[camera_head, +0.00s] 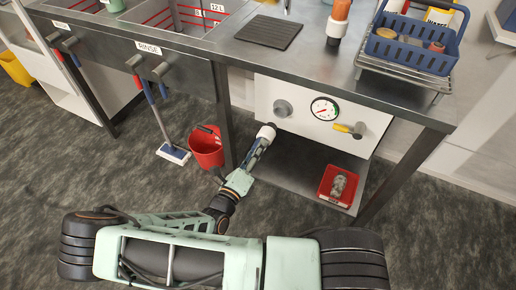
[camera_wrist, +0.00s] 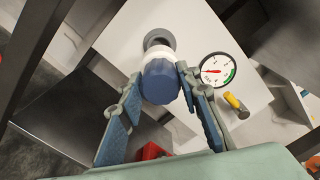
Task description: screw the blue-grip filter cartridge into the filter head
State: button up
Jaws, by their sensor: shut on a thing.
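The filter cartridge has a white body (camera_head: 266,131) in the head view and a faceted blue grip (camera_wrist: 160,83) in the wrist view. My gripper (camera_head: 258,148) is shut on the blue grip, with one finger on each side. The cartridge's far end points at the white panel under the bench. The filter head (camera_head: 283,108) is a round grey fitting on that panel, left of the gauge. In the head view the cartridge appears just below and left of it. In the wrist view the filter head (camera_wrist: 159,39) shows behind the cartridge; whether they touch is unclear.
A pressure gauge (camera_head: 324,108) and a yellow-handled valve (camera_head: 348,130) are right of the filter head. A red tray (camera_head: 325,183) holding a greyish object is on the lower shelf. A table leg (camera_head: 222,115) and red bucket (camera_head: 206,148) stand left of my gripper.

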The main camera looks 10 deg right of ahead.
aim_at(270, 129)
jog(key=shift+x, duration=2.9)
jog(key=shift+r+p, duration=0.1)
jog(key=shift+p, duration=0.6)
jog(key=shift+x, duration=1.8)
jog(key=shift+r+m+p, duration=0.1)
jog(key=shift+m+p, duration=0.4)
jog(key=shift+m, duration=0.1)
jog(key=m+p, duration=0.1)
jog(key=m, duration=0.2)
jog(key=shift+p, duration=0.3)
jog(key=m+p, duration=0.1)
jog(key=m, duration=0.4)
jog(key=shift+p, duration=0.3)
jog(key=o, duration=1.3)
